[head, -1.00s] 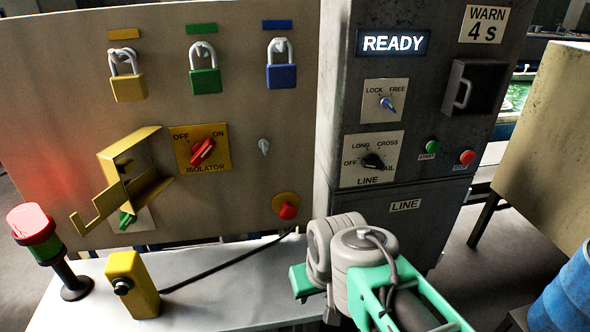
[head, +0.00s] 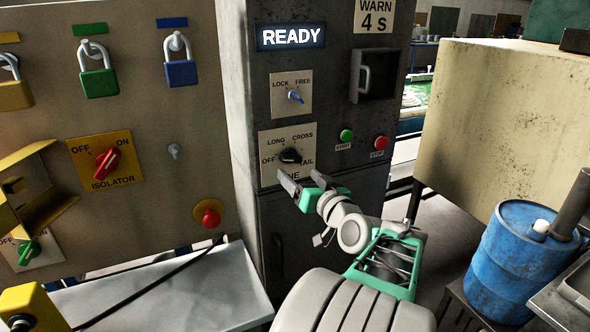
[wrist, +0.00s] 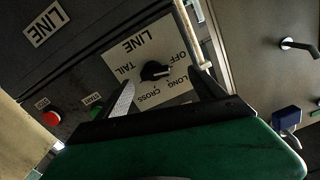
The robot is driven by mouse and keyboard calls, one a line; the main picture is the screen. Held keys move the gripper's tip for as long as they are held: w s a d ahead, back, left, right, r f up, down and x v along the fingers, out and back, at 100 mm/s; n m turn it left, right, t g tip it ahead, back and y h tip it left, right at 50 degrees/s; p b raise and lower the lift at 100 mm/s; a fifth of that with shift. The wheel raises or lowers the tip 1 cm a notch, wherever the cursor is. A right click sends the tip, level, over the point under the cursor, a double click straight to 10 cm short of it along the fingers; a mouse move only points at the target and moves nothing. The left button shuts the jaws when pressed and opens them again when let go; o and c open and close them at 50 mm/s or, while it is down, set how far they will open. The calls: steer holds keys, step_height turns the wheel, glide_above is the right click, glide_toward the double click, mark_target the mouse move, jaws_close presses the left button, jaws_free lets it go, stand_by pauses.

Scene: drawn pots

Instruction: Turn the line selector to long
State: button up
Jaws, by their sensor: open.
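The line selector (head: 290,156) is a black knob on a pale plate (head: 270,178) marked OFF, LONG, CROSS and TAIL, on the grey cabinet. It also shows in the wrist view (wrist: 154,71), where its pointer is on the OFF side, near the OFF and LONG labels; the exact mark is hard to tell. My gripper (head: 303,178) is open and empty, just below and in front of the plate, apart from the knob. In the wrist view its fingers (wrist: 161,77) stand on either side of the knob. It hides part of the LINE and TAIL lettering in the head view.
Above are the LOCK/FREE switch (head: 294,96) and the READY display (head: 291,37). Green start (head: 346,135) and red stop (head: 380,142) buttons are at right, below a recessed handle (head: 364,76). The isolator (head: 106,162) is at left. A blue drum (head: 515,262) stands at right.

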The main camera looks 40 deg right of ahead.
mark_target(293, 159)
steer(key=w+d, duration=0.1)
steer(key=w, duration=0.1)
steer(key=w+d+p, duration=0.1)
steer(key=w, duration=0.1)
steer(key=w+d+p, duration=0.1)
steer(key=w, duration=0.1)
steer(key=shift+w+d+r, duration=0.2)
steer(key=shift+w+r, duration=0.1)
steer(key=shift+r, duration=0.1)
steer(key=shift+m, duration=0.3)
steer(key=c, duration=1.4)
